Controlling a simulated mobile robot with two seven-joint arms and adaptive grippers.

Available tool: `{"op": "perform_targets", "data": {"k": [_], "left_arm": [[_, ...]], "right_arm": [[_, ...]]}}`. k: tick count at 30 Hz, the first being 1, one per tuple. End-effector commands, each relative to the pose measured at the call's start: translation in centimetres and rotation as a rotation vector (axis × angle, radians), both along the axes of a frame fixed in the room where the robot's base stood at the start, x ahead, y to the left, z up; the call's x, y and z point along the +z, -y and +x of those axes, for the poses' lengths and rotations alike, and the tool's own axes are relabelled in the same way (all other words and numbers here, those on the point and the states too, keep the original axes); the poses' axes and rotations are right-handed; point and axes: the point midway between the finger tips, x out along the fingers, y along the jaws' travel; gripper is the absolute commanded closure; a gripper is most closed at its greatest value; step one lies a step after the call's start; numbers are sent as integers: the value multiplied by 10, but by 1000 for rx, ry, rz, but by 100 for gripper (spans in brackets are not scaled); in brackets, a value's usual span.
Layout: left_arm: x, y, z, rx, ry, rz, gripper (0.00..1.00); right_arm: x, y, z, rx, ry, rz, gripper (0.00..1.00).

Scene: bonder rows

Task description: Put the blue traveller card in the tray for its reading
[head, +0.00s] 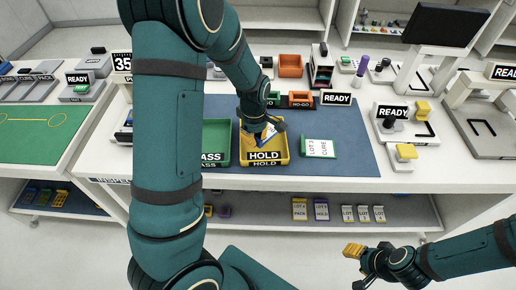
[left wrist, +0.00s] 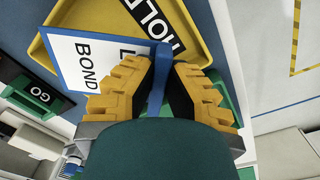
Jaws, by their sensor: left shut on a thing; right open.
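The blue traveller card (left wrist: 92,55) has a white face with "BOND" lettering and a blue edge. My left gripper (left wrist: 160,80) is shut on its blue grip. In the head view my left gripper (head: 257,132) is over the yellow HOLD tray (head: 265,156), and part of the card (head: 268,133) shows in the tray's outline. I cannot tell whether the card touches the tray floor. The tray also fills the upper left wrist view (left wrist: 208,30). The green PASS tray (head: 216,140) is beside it, partly behind my arm. My right gripper (head: 358,256) is open and empty, low at right.
A green-edged LOT 3 CURE card (head: 320,148) lies right of the HOLD tray. Behind are an orange NO-GO bin (head: 300,100) and a green GO bin (head: 273,98). A display reading "35" (head: 122,63) is partly hidden by my arm. Blue mat (head: 352,150) is clear at right.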

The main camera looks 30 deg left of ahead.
Motion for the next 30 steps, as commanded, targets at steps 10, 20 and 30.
{"op": "perform_targets", "data": {"k": [10, 20, 30], "left_arm": [[-34, 0, -1, 0, -3, -1, 100], [-54, 0, 0, -1, 2, 0, 100], [-57, 0, 0, -1, 1, 0, 66]], "right_arm": [[-7, 0, -2, 4, -5, 1, 53], [-11, -1, -4, 6, -8, 2, 53], [-13, -1, -4, 7, -10, 2, 53]]}}
